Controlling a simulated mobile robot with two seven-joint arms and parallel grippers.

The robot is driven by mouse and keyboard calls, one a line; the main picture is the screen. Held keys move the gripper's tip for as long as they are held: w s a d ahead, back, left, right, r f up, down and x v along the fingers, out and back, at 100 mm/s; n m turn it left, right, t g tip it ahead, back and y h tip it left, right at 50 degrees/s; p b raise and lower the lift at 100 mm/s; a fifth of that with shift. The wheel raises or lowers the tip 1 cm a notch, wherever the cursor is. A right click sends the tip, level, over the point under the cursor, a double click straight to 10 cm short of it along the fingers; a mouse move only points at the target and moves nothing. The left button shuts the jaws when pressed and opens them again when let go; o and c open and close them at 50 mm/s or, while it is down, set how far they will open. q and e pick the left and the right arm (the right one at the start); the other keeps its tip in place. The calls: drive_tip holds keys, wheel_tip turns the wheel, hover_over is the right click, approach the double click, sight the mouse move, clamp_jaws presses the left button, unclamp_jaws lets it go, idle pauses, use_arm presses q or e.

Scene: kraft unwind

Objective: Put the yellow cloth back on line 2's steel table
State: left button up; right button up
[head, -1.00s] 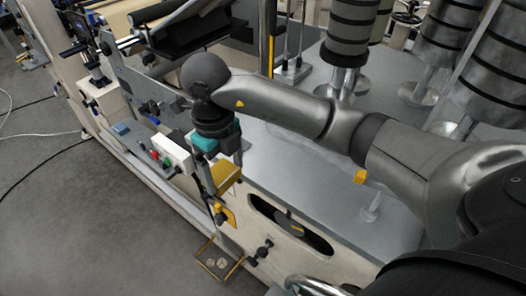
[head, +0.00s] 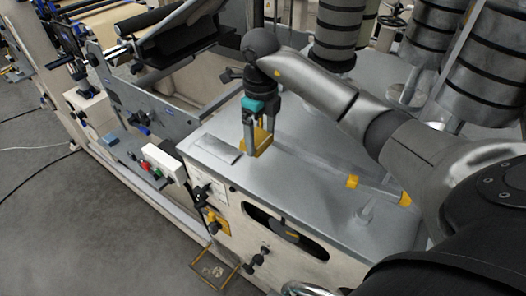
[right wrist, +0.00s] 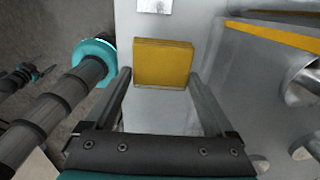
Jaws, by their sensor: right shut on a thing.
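The yellow cloth (head: 262,141) is a small folded pad between the fingers of my right gripper (head: 258,148). The right wrist view shows the cloth (right wrist: 163,63) pinched at the fingertips, its broad face towards the camera. My right gripper points down over the grey steel table top (head: 310,165), near its left part. I cannot tell whether the cloth touches the steel. My left gripper is not in view.
A flat grey plate (head: 219,148) lies at the table's left end. A rod with yellow ends (head: 380,188) lies to the right. Dark banded rollers (head: 338,35) stand at the back. A button box (head: 163,162) sits at left, beyond the table edge.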

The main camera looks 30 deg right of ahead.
sight(263, 164)
drive_tip(key=f, duration=0.6)
drive_tip(key=shift+w+d+f, duration=0.1)
drive_tip(key=shift+d+f, duration=0.15)
drive_tip(key=shift+f, duration=0.05)
drive_tip(key=shift+w+d+f, duration=0.15)
drive_tip(key=shift+d+f, duration=0.05)
drive_tip(key=shift+f, duration=0.15)
drive_tip(key=o, duration=0.9)
wheel_tip(263, 164, up, 12)
drive_tip(key=shift+r, duration=0.2)
